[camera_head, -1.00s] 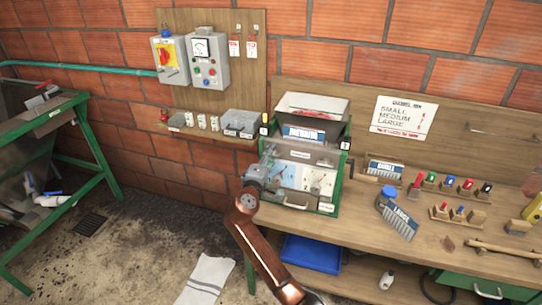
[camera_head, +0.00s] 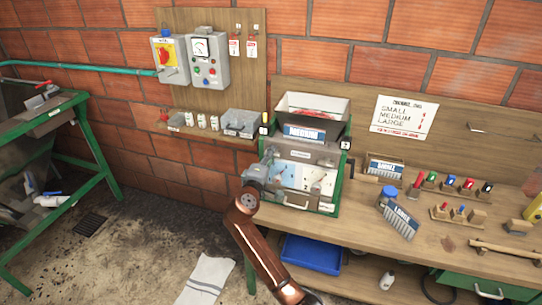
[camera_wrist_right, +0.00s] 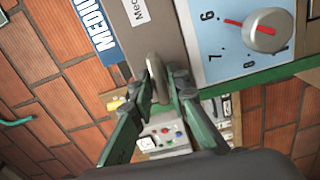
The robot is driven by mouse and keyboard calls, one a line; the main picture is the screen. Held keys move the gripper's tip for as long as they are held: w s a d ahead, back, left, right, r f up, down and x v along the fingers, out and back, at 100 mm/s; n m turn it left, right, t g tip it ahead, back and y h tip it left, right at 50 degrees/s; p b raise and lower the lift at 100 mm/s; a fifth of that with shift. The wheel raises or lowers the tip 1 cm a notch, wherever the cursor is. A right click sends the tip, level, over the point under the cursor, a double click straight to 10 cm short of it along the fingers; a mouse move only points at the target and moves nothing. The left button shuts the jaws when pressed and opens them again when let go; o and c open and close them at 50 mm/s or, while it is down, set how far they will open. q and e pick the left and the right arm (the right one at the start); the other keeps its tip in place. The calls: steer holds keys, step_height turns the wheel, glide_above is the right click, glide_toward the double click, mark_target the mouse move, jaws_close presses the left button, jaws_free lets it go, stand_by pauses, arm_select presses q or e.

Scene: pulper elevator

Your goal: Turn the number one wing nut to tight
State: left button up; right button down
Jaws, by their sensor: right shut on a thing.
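The pulper (camera_head: 330,165) is a green-framed machine with a hopper, standing at the left end of the bench. My right gripper (camera_head: 266,167) is at its left side in the head view. In the right wrist view my right gripper (camera_wrist_right: 160,84) has its two fingers shut on a grey, flat-edged piece, which looks like the wing nut (camera_wrist_right: 154,68), beside the pulper's side wall. In the head view the gripper and arm hide this nut. I cannot tell how tight it is. My left gripper is not in view.
A numbered dial with a red-marked knob (camera_wrist_right: 267,30) is close to the right gripper in the wrist view. A "MEDIUM" label (camera_head: 303,133) is on the pulper's front. The bench (camera_head: 440,240) holds combs and small coloured parts. Switch boxes (camera_head: 207,62) hang behind.

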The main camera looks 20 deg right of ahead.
steer(key=m+b, duration=0.1)
steer(key=m, duration=0.1)
steer(key=m+b, duration=0.2)
steer(key=shift+f+m, duration=0.2)
steer(key=shift+m, duration=0.2)
steer(key=m+b, duration=0.4)
steer(key=m, duration=0.2)
steer(key=m+b, duration=0.1)
steer(key=m, duration=0.1)
steer(key=shift+m, duration=0.4)
arm_select(q)
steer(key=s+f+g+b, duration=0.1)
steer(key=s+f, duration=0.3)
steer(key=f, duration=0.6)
steer(key=shift+b, duration=0.65)
arm_select(e)
steer(key=shift+s+d+r+m, duration=0.1)
steer(key=shift+m, duration=0.8)
steer(key=shift+d+r+m, duration=0.1)
steer(key=shift+m, duration=0.8)
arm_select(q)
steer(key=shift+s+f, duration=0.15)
arm_select(e)
steer(key=c, duration=1.9)
jaws_free()
steer(key=shift+a+r, duration=0.1)
steer(key=shift+c, duration=0.2)
steer(key=shift+o, duration=0.3)
